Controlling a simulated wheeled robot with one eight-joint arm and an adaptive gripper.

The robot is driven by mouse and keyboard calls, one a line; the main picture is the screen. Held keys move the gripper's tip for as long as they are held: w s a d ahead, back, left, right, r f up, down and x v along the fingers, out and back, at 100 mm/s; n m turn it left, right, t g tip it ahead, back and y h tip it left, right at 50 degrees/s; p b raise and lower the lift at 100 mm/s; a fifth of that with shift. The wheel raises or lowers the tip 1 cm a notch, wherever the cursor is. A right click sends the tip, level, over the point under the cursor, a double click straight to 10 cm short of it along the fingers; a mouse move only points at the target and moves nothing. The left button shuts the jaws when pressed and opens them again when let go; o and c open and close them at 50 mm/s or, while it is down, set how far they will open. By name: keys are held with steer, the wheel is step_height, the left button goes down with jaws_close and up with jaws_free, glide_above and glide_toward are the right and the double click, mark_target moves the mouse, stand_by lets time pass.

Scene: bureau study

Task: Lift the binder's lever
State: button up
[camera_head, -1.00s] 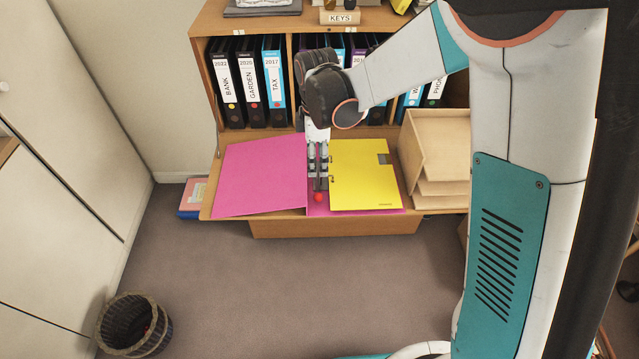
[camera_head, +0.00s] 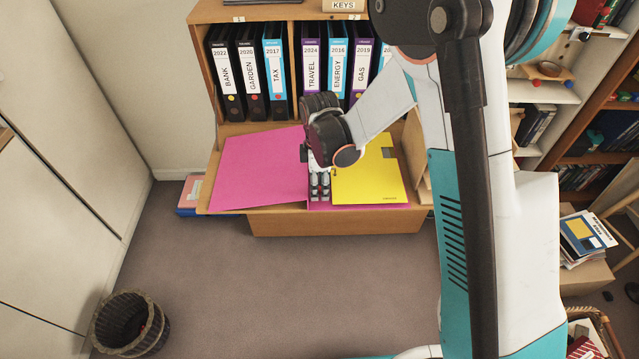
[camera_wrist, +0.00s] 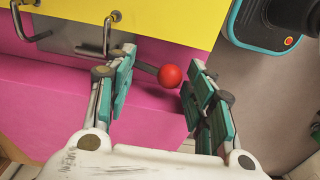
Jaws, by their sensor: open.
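The open pink binder (camera_head: 262,172) lies on the bureau's fold-down flap, with a yellow sheet (camera_head: 365,180) on its right side. In the wrist view the binder's pink cover (camera_wrist: 60,110) and the yellow sheet (camera_wrist: 150,15) show with metal rings (camera_wrist: 36,26). The lever (camera_wrist: 147,68) is a short dark rod ending in a red ball (camera_wrist: 170,76), partly behind a finger. My gripper (camera_wrist: 161,66) is open, with the ball between its two fingers in the picture, nearer the right one; contact cannot be told. In the head view my gripper (camera_head: 319,192) points down over the binder's spine and hides the ball.
Labelled binders (camera_head: 275,80) stand in the shelf behind. A wooden tray rack (camera_head: 416,150) stands to the right, partly behind my arm. A waste basket (camera_head: 131,322) stands on the floor at left. The carpet (camera_head: 270,285) before the bureau is clear.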

jaws_close()
steer(key=shift+w+r+g, duration=0.45)
steer(key=shift+r+g, duration=0.3)
steer(key=shift+g, duration=0.05)
steer(key=shift+w+r+g+p, duration=0.15)
steer(key=shift+w+r+g, duration=0.3)
steer(key=shift+g, duration=0.3)
steer(key=shift+w+r+g+p, duration=0.15)
steer(key=shift+w+r+g, duration=0.1)
steer(key=shift+r+g, duration=0.4)
steer(key=shift+f, duration=0.1)
